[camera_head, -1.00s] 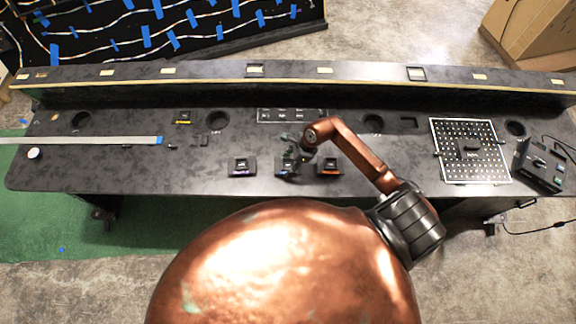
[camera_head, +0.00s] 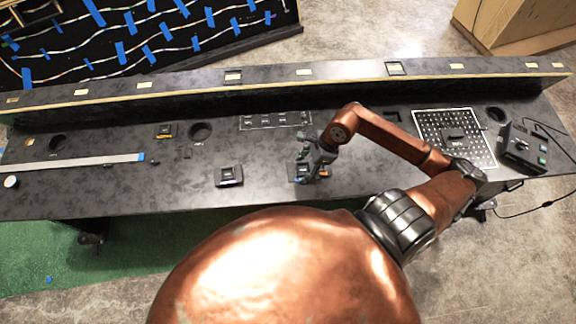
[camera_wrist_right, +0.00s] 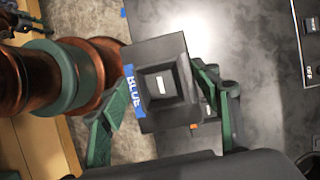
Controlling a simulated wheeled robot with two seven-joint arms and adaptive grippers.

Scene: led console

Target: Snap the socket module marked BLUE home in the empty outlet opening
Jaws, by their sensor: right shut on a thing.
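In the head view my right gripper (camera_head: 312,163) is above the front middle of the console. An orange-marked module (camera_head: 324,173) is mostly hidden behind it. Another dark module (camera_head: 229,177) sits to the left. A dark square opening (camera_head: 391,117) shows in the console top; I cannot tell if it is the empty outlet opening. My left gripper is not in view.
A grey strip (camera_head: 85,161) lies at the left. A perforated plate (camera_head: 432,126) and a black box (camera_head: 522,150) with a cable are at the right. A raised ledge (camera_head: 300,88) runs along the back.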

